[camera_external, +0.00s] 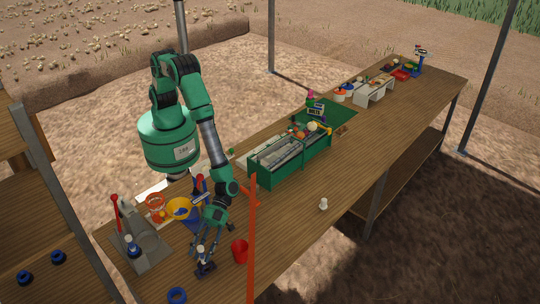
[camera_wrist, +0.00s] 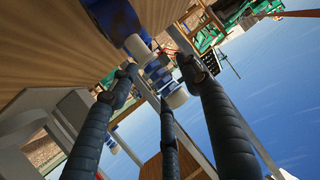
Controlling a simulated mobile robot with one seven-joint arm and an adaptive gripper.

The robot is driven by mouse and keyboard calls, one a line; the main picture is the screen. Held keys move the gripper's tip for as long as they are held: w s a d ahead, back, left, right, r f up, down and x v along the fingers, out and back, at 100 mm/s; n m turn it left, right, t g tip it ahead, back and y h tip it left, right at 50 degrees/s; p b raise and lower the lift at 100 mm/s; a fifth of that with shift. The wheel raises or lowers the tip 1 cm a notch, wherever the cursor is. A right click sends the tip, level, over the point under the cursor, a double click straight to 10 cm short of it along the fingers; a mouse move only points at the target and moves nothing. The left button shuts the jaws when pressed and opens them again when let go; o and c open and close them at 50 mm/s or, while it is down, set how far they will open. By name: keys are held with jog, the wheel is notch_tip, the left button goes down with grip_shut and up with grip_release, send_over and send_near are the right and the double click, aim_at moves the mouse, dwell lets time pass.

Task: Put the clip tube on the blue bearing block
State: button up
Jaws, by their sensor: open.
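My gripper (camera_external: 207,250) is low over the near end of the long wooden bench, pointing down, its fingers spread. In the wrist view my gripper (camera_wrist: 162,78) shows long dark fingers with a gap between them. A white and blue banded cylinder (camera_wrist: 153,68), possibly the clip tube, appears between or just beyond the fingertips; I cannot tell whether they touch it. A blue part (camera_wrist: 112,14) on a wooden surface lies beyond it and may be the bearing block. In the external view a small dark piece (camera_external: 206,269) is under the fingers, partly hidden.
A red cup (camera_external: 240,251) stands just right of my gripper. A blue ring (camera_external: 177,295) lies near the front edge. A green tray (camera_external: 290,158) stands farther along.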

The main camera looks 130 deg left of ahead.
jog(key=shift+r, duration=0.15)
jog(key=shift+s+a+r, duration=0.2)
jog(key=shift+a+r, duration=0.05)
jog(key=shift+a, duration=0.2)
jog(key=p+v, duration=0.1)
jog(key=v, duration=0.9)
jog(key=shift+s+a+p, duration=0.25)
jog(key=shift+a+p, duration=0.1)
jog(key=shift+p, duration=0.05)
jog(key=shift+r, duration=0.1)
